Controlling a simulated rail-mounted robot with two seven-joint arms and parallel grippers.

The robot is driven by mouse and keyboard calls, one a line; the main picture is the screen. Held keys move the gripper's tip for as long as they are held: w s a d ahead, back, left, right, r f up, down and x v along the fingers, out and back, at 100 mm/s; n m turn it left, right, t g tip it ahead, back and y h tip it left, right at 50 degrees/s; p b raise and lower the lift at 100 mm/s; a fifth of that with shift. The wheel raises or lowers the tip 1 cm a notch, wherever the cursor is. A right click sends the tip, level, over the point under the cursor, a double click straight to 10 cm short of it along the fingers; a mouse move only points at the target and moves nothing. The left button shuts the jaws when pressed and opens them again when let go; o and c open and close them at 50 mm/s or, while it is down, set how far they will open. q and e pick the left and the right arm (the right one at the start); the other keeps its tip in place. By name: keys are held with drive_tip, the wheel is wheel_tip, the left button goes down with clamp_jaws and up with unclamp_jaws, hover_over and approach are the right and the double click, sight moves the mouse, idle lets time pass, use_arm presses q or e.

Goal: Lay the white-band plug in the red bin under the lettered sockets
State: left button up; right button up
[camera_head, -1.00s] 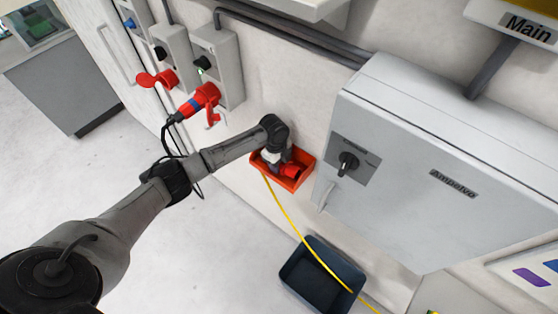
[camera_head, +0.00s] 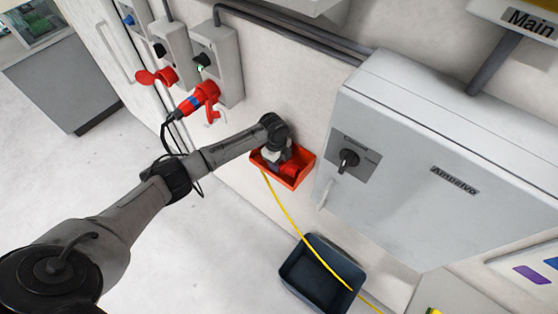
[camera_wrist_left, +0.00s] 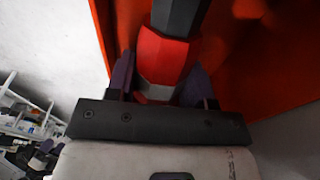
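The red bin (camera_head: 286,183) is on the wall below the sockets. The white-band plug (camera_head: 289,169) is red, with a pale grey-white band and a dark end in the left wrist view (camera_wrist_left: 163,58). My left gripper (camera_head: 279,161) is at the bin's opening, with the plug low inside the bin. Its two purple fingers (camera_wrist_left: 160,82) press against both sides of the plug. Whether the plug touches the bin floor is hidden. Another red plug with a blue band (camera_head: 194,102) sits at the right-hand socket box (camera_head: 229,70). My right gripper is not in view.
A large grey cabinet (camera_head: 400,190) stands close right of the bin. Open floor (camera_head: 190,250) lies at the lower left.

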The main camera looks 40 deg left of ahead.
use_arm(q)
drive_tip(key=o, duration=0.5)
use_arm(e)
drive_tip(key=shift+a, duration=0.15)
